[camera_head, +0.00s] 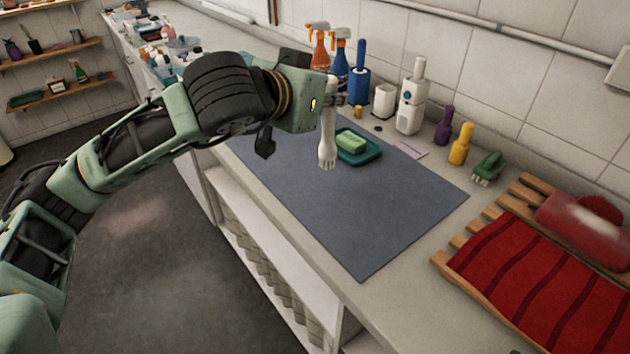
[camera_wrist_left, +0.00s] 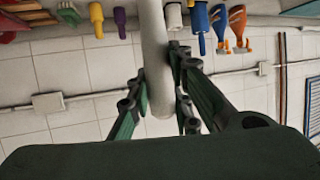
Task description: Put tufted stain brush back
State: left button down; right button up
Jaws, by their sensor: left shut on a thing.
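A white brush (camera_head: 327,140) hangs upright from my left gripper (camera_head: 331,97), its wider end pointing down. It is held over the grey-blue mat (camera_head: 375,225), just left of a teal tray (camera_head: 371,157) with a green block on it. I cannot tell whether its lower end touches the mat. In the left wrist view, the pale handle (camera_wrist_left: 154,45) runs between the fingers of the gripper (camera_wrist_left: 157,88), which are shut on it. My right gripper is not in view.
Behind the mat stand orange (camera_head: 320,52) and blue (camera_head: 338,62) spray bottles, a white cup (camera_head: 383,101), a white dispenser (camera_head: 410,100), purple (camera_head: 444,127) and yellow (camera_head: 461,146) bottles and a green brush (camera_head: 488,168). A red cloth (camera_head: 535,285) lies on wooden slats at right. The mat's front is clear.

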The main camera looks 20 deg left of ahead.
pick_arm(q)
jog(key=w+a+f+p, duration=0.4)
jog(key=w+a+f, duration=0.4)
jog(key=f, duration=0.3)
jog(key=shift+w+a, duration=0.25)
jog(key=shift+w, duration=0.2)
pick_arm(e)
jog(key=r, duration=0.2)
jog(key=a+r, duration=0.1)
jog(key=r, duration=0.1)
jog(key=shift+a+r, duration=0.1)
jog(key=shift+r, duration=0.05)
pick_arm(q)
jog(key=shift+f, duration=0.15)
jog(key=shift+f, duration=0.1)
jog(key=c, duration=2)
grip_release()
jog(key=o, duration=0.4)
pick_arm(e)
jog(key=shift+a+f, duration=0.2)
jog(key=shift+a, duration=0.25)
